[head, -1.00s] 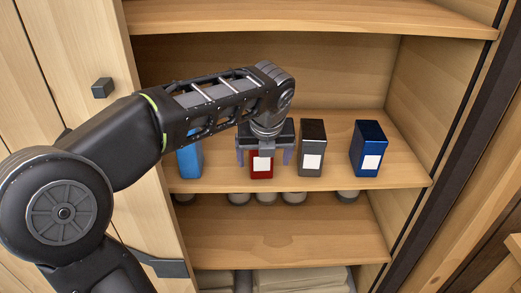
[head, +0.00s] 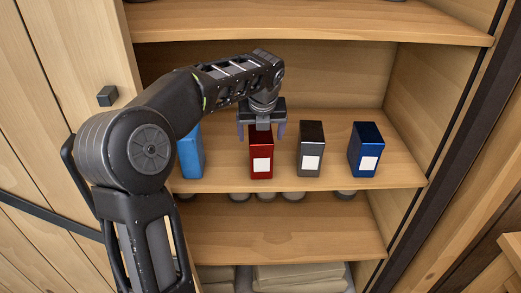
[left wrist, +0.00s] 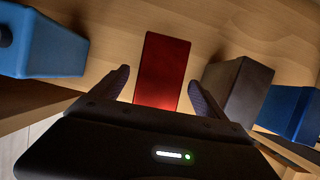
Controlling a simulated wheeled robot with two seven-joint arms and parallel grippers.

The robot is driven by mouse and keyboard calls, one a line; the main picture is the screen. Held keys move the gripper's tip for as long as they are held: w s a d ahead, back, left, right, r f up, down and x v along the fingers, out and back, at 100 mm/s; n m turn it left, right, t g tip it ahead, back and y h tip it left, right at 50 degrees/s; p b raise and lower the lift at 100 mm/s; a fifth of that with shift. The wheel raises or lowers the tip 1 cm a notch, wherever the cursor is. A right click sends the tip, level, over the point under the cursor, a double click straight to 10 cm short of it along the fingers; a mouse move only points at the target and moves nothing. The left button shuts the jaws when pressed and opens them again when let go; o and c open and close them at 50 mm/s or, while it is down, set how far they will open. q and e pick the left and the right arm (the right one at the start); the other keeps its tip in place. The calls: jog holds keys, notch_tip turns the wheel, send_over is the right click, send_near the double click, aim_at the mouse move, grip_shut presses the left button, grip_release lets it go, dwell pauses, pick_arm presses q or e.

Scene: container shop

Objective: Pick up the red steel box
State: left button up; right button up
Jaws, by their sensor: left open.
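The red steel box (head: 261,158) stands upright on the middle shelf, with a white label on its front. It also shows in the left wrist view (left wrist: 162,70), between the two fingers. My left gripper (head: 262,132) is open above and slightly behind the red box's top in the head view, with one finger to each side. The fingers (left wrist: 158,88) are apart from the box in the left wrist view, with a gap on both sides. The gripper hides part of the box's top edge in the head view. My right gripper is not in view.
A dark grey box (head: 311,148) stands close to the right of the red one, and a dark blue box (head: 364,150) further right. A lighter blue box (head: 191,155) stands to the left, partly behind my arm. Round containers (head: 294,196) sit on the shelf below.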

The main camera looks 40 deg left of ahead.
pick_arm(q)
jog(key=shift+w+a+f, duration=0.15)
jog(key=shift+w+a, duration=0.15)
jog(key=shift+w, duration=0.05)
jog(key=p+x, duration=0.1)
jog(key=x, duration=0.3)
jog(key=shift+w+a+f, duration=0.1)
jog(key=shift+f, duration=0.25)
jog(key=shift+f, duration=0.2)
dwell(0.6)
jog(key=shift+c, duration=0.5)
grip_shut()
dwell(0.5)
